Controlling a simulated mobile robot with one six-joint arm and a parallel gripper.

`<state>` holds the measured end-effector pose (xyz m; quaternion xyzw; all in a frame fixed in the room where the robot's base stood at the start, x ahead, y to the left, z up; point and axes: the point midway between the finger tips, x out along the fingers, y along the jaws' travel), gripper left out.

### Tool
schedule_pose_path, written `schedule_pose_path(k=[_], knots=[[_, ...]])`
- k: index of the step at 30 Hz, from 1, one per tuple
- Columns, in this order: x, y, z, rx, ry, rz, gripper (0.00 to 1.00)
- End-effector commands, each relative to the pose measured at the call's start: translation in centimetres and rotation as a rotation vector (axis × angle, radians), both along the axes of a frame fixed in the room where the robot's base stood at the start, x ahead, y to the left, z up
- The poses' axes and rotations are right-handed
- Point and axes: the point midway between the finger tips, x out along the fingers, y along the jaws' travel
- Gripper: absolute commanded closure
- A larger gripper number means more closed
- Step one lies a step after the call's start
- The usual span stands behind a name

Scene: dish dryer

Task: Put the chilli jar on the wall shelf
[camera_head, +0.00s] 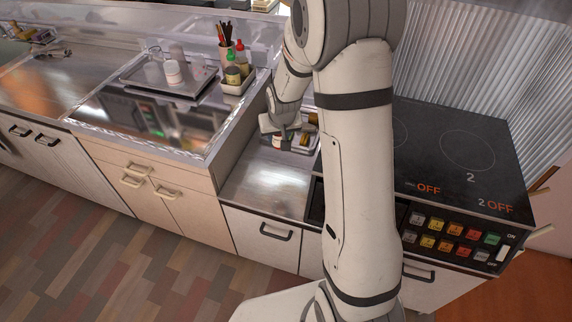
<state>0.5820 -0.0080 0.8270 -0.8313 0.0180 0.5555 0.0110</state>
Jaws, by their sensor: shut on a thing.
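My gripper (281,131) is low over the back of the metal counter, left of the black stove. It is shut on a small jar (278,141), with a dark and pale side partly showing below the fingers. I take this to be the chilli jar, but its label is too small to read. A small tray (300,150) with other small containers is right beside and behind it. I cannot tell whether the jar touches the tray or counter. I cannot make out the wall shelf clearly in this view; my arm hides part of the back wall.
The stove (455,150) stands to the right, with control buttons on its front. On the higher counter at left are a tray of cups (168,78) and a caddy of bottles (237,80). The metal counter's front (265,188) is clear.

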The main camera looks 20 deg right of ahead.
Motion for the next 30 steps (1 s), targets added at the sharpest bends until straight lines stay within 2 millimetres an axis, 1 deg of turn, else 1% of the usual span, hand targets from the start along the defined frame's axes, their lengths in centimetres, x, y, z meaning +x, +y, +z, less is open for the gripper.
schedule_pose_path(k=[1, 9, 13, 20, 22, 30], knots=[[0.4, -0.2, -1.9, 0.000, -0.003, -0.003, 0.88], [1.8, -0.9, -4.9, 0.001, -0.003, -0.016, 0.88], [2.2, -1.2, -5.8, 0.002, -0.002, -0.020, 0.88], [2.6, -1.4, -6.3, 0.002, 0.000, -0.024, 0.88], [2.6, -1.5, -6.8, 0.002, 0.002, -0.024, 0.88], [2.6, -1.4, -11.5, 0.002, 0.003, -0.024, 0.88]])
